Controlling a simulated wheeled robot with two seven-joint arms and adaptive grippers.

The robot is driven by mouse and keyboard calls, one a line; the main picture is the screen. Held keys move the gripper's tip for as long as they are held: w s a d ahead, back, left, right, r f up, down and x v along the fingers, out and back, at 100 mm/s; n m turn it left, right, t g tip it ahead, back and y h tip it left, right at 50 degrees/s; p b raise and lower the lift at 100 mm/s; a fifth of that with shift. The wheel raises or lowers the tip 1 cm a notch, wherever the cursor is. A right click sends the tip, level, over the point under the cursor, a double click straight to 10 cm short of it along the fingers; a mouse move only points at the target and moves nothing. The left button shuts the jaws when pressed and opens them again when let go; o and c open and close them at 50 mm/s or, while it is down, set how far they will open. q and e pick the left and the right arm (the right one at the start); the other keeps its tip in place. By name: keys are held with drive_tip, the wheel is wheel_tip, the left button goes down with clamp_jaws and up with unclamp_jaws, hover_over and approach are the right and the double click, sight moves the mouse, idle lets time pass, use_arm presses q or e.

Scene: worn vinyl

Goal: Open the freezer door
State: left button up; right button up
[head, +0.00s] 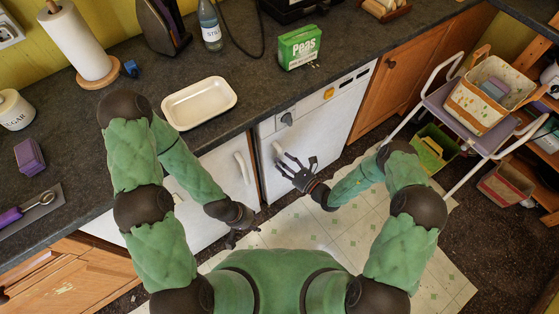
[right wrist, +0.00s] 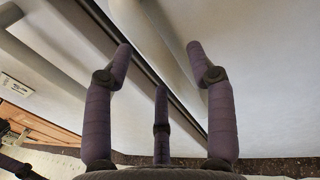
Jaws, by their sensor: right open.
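Two white-fronted units stand side by side under the counter in the head view. The right one (head: 320,130) has a panel with a dark knob and a pale upright handle (head: 277,151) near its left edge. The left one has a white door (head: 220,160) with its own handle (head: 241,168). Both look closed; which is the freezer I cannot tell. My right gripper (head: 290,163) is open, fingers spread, just before the right unit's handle. In the right wrist view its fingers (right wrist: 160,62) point at a pale door and a long pale bar; no grip shows. My left gripper (head: 233,237) hangs low before the left door, its fingers unclear.
The dark counter holds a white tray (head: 200,102), a green peas box (head: 300,47), a bottle (head: 210,25) and a paper roll (head: 77,38). A step stool (head: 470,105) with a basket and a green crate (head: 434,146) stand on the right. The tiled floor before the units is clear.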

drive_tip(key=shift+x, duration=1.1)
clamp_jaws()
drive_tip(key=shift+s+d, duration=0.1)
